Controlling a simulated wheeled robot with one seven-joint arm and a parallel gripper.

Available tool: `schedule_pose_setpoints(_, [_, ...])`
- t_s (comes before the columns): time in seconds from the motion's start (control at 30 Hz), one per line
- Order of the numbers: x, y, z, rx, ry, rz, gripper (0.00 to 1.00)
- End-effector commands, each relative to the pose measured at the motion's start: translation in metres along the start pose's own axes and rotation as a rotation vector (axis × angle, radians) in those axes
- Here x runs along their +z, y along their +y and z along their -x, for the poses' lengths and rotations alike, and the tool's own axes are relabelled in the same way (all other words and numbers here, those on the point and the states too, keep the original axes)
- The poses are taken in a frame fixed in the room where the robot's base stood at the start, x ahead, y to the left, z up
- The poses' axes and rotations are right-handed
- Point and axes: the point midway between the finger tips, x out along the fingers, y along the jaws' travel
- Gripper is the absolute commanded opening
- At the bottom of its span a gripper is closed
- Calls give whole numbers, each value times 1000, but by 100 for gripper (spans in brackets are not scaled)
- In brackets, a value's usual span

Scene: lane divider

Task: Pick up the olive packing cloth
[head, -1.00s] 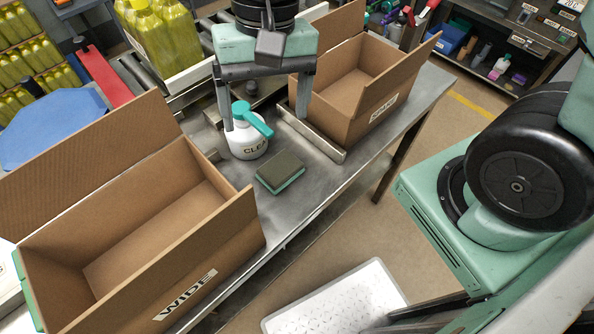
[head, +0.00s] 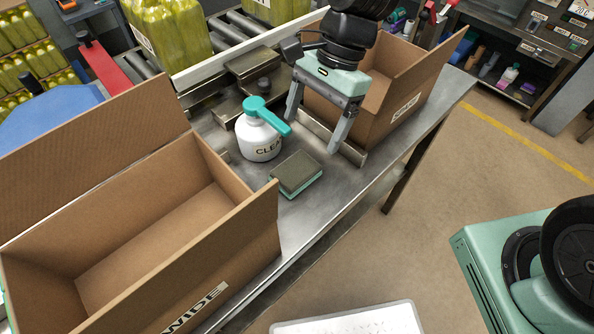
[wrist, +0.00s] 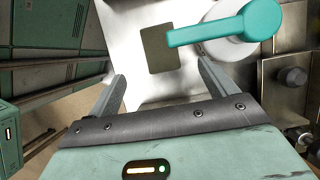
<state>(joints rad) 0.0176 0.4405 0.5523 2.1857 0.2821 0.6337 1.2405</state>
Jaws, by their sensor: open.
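The olive packing cloth (head: 297,173) looks like a flat olive rectangular pad with a teal underside. It lies on the steel bench in front of the white spray-type bottle (head: 258,138) with a teal top. My gripper (head: 313,134) is open and empty, its fingers pointing down, behind and right of the cloth in the head view. In the wrist view the cloth (wrist: 160,48) shows beyond the gap between my fingertips (wrist: 161,70), apart from both. The bottle's teal handle (wrist: 230,28) reaches close to the cloth's right edge there.
A large open cardboard box marked WIDE (head: 150,230) stands at the left. A smaller open box (head: 405,100) stands right of my gripper. Metal blocks (head: 240,85) sit behind the bottle. The bench (head: 300,215) is bare in front of the cloth.

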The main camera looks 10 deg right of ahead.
Motion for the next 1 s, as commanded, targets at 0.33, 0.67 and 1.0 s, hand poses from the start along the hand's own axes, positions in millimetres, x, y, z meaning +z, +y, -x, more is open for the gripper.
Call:
schedule_pose_setpoints(0.33, [0, 0, -47, 0, 0, 1, 85])
schedule_pose_setpoints(0.67, [-2, 1, -85, 5, -1, 1, 85])
schedule_pose_setpoints(1.0, [-3, 0, -100, 0, 2, 1, 85])
